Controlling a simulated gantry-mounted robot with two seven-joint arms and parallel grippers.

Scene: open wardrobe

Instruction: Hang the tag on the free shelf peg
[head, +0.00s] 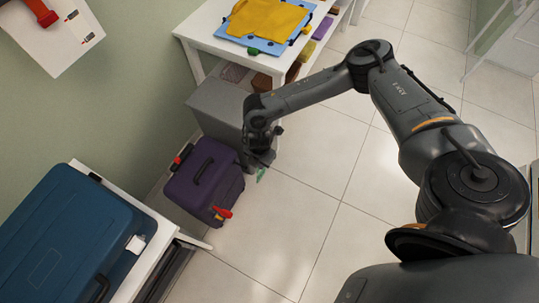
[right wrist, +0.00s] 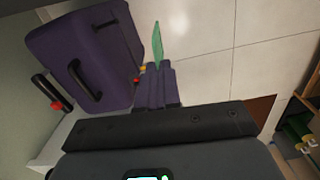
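A thin green tag (head: 261,174) is at the tips of my right gripper (head: 261,160), which points down beside the purple suitcase. In the right wrist view the tag (right wrist: 157,45) stands up from between the closed fingers (right wrist: 158,86), seen nearly edge-on. The gripper appears shut on it, and the tag is clear of the suitcase. I cannot make out a free shelf peg in either view. My left gripper is not in view.
The purple suitcase (head: 203,180) has red pieces on it and stands beside a grey box (head: 219,107). A blue case (head: 65,240) lies at lower left. A white table (head: 205,24) holds folded yellow cloth (head: 265,18). Tiled floor (head: 310,215) is open to the right.

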